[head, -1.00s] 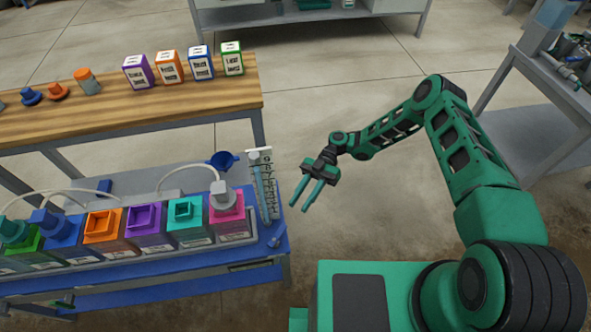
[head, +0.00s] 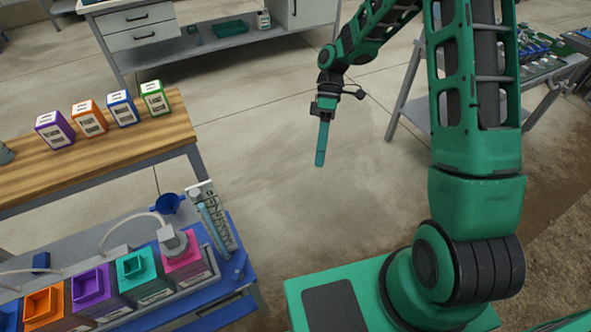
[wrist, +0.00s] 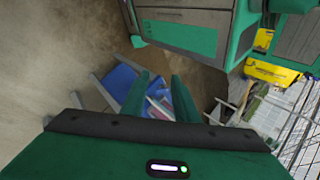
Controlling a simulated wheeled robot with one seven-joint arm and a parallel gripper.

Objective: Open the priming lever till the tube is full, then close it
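The sight tube (head: 213,221) stands tilted in the head view against a white marked scale board (head: 228,222) at the right end of the blue skid bench. It looks light blue, but its fill level is too small to tell. A small blue piece (head: 238,271) at the bench's right end may be the priming lever; its position is unclear. My gripper (head: 320,163) hangs in free air to the right of the bench, well apart from tube and lever. In the wrist view my gripper (wrist: 160,95) has its two fingers apart with nothing held.
Coloured square containers, including a pink one (head: 184,255) with a grey cap and pale hose, line the skid bench (head: 250,287). A blue funnel (head: 166,204) stands behind. A wooden table (head: 150,135) holds several labelled boxes. The floor between bench and arm is clear.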

